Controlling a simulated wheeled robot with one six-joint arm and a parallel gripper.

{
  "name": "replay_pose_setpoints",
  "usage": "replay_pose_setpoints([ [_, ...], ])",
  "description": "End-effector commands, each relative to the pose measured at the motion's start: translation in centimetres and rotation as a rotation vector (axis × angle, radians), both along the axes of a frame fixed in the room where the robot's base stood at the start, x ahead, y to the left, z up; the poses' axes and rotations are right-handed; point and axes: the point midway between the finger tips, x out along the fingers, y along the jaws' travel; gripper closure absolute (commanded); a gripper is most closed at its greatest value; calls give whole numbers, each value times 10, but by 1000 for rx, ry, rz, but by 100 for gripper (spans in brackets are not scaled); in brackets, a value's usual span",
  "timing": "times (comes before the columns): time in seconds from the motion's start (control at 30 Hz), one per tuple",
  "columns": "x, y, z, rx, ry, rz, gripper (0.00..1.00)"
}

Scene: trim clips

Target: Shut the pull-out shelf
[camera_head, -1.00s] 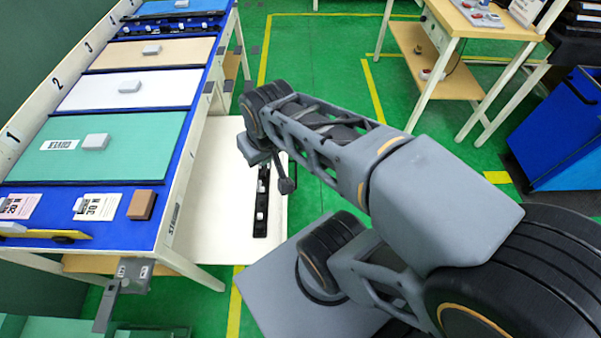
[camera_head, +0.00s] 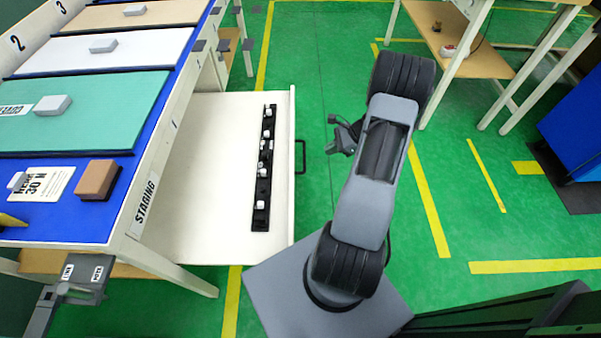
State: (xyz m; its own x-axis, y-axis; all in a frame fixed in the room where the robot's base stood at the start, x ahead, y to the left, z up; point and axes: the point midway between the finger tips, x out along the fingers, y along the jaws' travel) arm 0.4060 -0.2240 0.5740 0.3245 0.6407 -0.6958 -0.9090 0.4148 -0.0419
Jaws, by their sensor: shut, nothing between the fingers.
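The pull-out shelf (camera_head: 215,215) is a white drawer-like tray that sticks out to the right from under the blue-topped staging table. Its front panel (camera_head: 292,180) carries a dark bar handle (camera_head: 301,157) on the outer right side. A black strip with several white clips (camera_head: 262,185) lies on the shelf. My gripper (camera_head: 334,134) is shut and empty. It is in the air to the right of the handle and apart from it, above the green floor.
The staging table (camera_head: 110,205) on the left holds teal, white and tan panels, a card and a brown block (camera_head: 97,179). A workbench (camera_head: 470,55) stands at the upper right. Green floor (camera_head: 490,200) on the right is clear.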

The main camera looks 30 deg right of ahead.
Motion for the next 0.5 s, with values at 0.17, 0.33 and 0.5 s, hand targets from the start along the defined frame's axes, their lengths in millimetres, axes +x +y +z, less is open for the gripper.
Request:
replay_pose_setpoints([
  [0.17, -2, -8, -31, 50, 20, -79, 100],
  [0.33, 6, 7, -48, 56, 22, -86, 100],
  [0.5, 18, 29, -71, 57, 24, -84, 100],
])
